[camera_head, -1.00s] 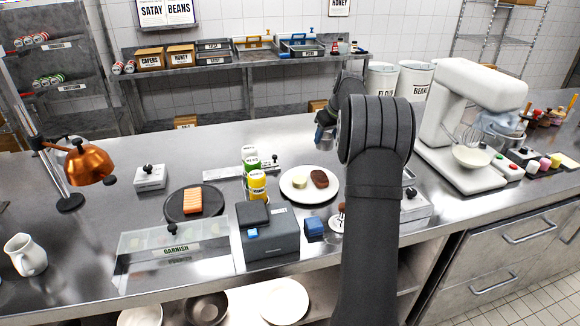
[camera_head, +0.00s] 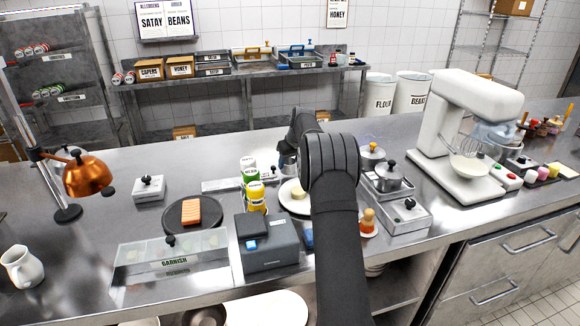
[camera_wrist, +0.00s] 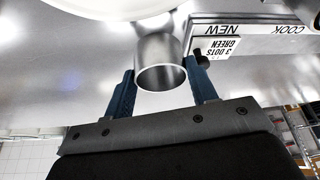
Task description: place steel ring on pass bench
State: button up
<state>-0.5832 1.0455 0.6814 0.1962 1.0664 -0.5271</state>
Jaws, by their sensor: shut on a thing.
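The steel ring (camera_wrist: 161,64) is a short, open, shiny cylinder. In the wrist view it sits between the two blue fingers of my gripper (camera_wrist: 164,80), which is shut on it. In the head view my gripper (camera_head: 287,160) is mostly behind my own arm, near the white plate, and I cannot make out the ring there. The steel bench (camera_head: 130,222) runs across the middle of the head view. In the wrist view the bench top lies beyond the ring; I cannot tell whether the ring touches it.
The white plate (camera_head: 291,207) with food is close to my gripper. Spice tins (camera_head: 255,197), a dark round board (camera_head: 179,222) and a grey box (camera_head: 268,245) stand left of my arm.

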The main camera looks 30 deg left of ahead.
jog(key=shift+f, duration=1.05)
jog(key=shift+f, duration=0.2)
jog(key=o, duration=1)
jog(key=shift+o, duration=0.2)
jog(key=shift+r, duration=0.35)
jog(key=v, duration=1.1)
jog(key=shift+d+r, duration=0.2)
jog(key=shift+r, duration=0.15)
